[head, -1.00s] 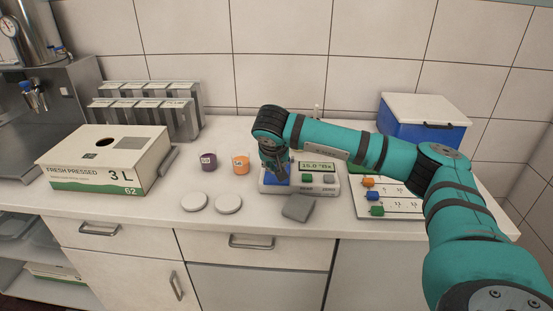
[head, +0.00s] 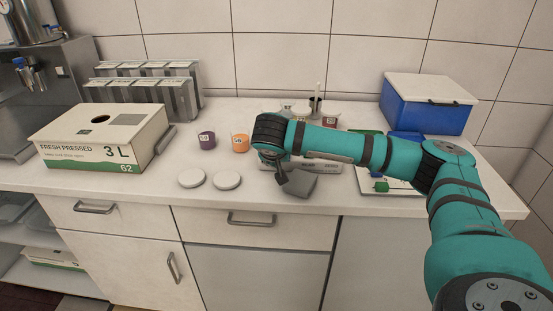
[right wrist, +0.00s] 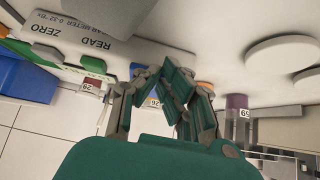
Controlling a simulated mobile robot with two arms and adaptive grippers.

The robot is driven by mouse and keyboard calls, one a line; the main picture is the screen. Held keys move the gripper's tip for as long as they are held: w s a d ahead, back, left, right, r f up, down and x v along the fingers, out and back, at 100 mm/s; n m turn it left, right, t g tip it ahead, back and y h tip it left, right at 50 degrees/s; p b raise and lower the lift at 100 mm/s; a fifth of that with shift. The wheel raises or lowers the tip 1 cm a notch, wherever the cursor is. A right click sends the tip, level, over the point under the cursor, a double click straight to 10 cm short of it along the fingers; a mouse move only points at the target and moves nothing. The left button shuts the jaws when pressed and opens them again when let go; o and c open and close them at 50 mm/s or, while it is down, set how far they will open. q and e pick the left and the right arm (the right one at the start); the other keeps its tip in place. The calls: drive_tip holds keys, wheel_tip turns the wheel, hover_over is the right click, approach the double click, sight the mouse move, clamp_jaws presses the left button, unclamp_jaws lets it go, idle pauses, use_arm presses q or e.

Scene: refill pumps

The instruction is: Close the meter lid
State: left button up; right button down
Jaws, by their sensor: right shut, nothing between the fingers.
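The meter (head: 308,164) is a pale unit near the middle of the counter, mostly hidden behind my right arm in the head view. In the right wrist view its face (right wrist: 62,38) shows upside down with the words READ and ZERO. I cannot make out its lid or whether the lid is open. My right gripper (head: 283,186) is shut and empty, pointing down at the left front of the meter. It also shows in the right wrist view (right wrist: 165,97). I cannot tell whether it touches the meter. My left gripper is not in view.
Two white discs (head: 227,180), a purple cup (head: 207,141) and an orange cup (head: 240,143) stand left. Further out are a juice box (head: 100,140) and a blue cooler (head: 425,110). The front left counter is clear.

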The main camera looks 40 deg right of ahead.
drive_tip(key=shift+w+d, duration=0.1)
drive_tip(key=shift+w, duration=0.05)
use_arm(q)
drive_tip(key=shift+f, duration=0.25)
use_arm(e)
drive_tip(key=shift+w+d, duration=0.2)
drive_tip(key=shift+d, duration=0.1)
drive_tip(key=shift+r, duration=0.25)
wheel_tip(320, 180, up, 4)
drive_tip(key=p, duration=0.3)
drive_tip(key=s+a+f+b, duration=0.1)
drive_tip(key=s+a, duration=0.1)
drive_tip(key=s+a+f+b, duration=0.1)
drive_tip(key=s, duration=0.1)
drive_tip(key=s+a+f+b, duration=0.1)
drive_tip(key=s+a, duration=0.1)
drive_tip(key=shift+s+a+f, duration=0.25)
drive_tip(key=shift+a+f, duration=0.1)
drive_tip(key=shift+f, duration=0.05)
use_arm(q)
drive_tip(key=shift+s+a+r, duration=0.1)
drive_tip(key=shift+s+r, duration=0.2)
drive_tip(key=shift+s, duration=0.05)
use_arm(e)
drive_tip(key=shift+s+a+f, duration=0.15)
drive_tip(key=shift+s+a, duration=0.2)
drive_tip(key=shift+s, duration=0.05)
